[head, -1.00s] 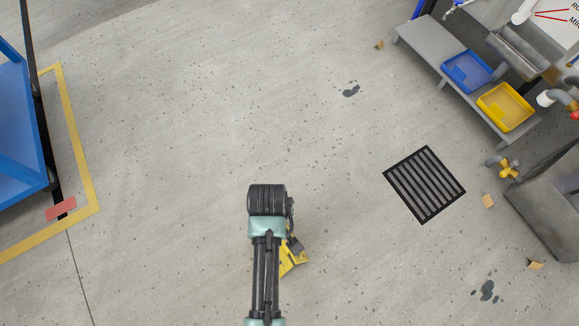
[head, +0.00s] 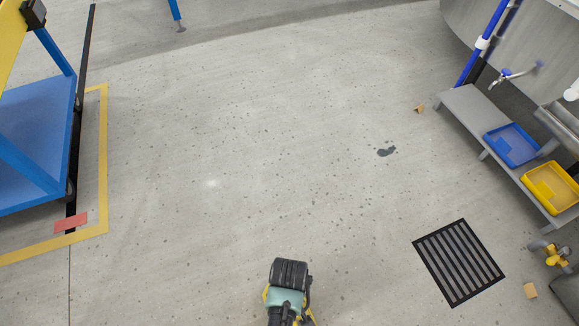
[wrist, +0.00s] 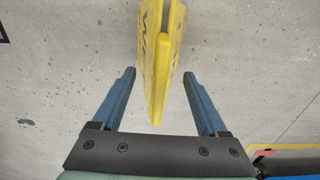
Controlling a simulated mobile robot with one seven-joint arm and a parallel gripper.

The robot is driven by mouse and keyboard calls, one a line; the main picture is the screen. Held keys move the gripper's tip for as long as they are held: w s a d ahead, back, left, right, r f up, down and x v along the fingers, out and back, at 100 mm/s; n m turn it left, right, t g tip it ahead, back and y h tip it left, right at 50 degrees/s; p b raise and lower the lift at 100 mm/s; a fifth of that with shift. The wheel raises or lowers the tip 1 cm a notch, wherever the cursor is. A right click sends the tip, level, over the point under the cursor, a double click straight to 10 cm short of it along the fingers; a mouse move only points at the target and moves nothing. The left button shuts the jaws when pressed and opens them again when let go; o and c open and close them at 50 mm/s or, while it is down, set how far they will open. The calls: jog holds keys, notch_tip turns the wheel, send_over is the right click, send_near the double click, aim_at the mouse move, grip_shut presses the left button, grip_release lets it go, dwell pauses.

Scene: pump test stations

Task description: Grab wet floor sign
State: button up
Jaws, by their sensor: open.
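The yellow wet floor sign (wrist: 159,62) shows in the wrist view with its narrow folded edge towards me, between the two blue fingers. My gripper (wrist: 158,98) is open, with a gap between the sign and each finger. In the head view only small yellow bits of the sign (head: 267,294) show beside my arm at the bottom edge. My arm hides the rest of the sign and the fingers there.
A dark floor grate (head: 458,262) lies to the right. A grey bench (head: 478,118) holds a blue tray (head: 513,145) and a yellow tray (head: 551,188). A blue cart (head: 35,150) stands at the left inside yellow floor tape.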

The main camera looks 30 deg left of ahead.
notch_tip(320, 180, down, 3)
jog(key=shift+f+b, duration=0.1)
jog(key=shift+b, duration=0.7)
grip_shut()
dwell(0.7)
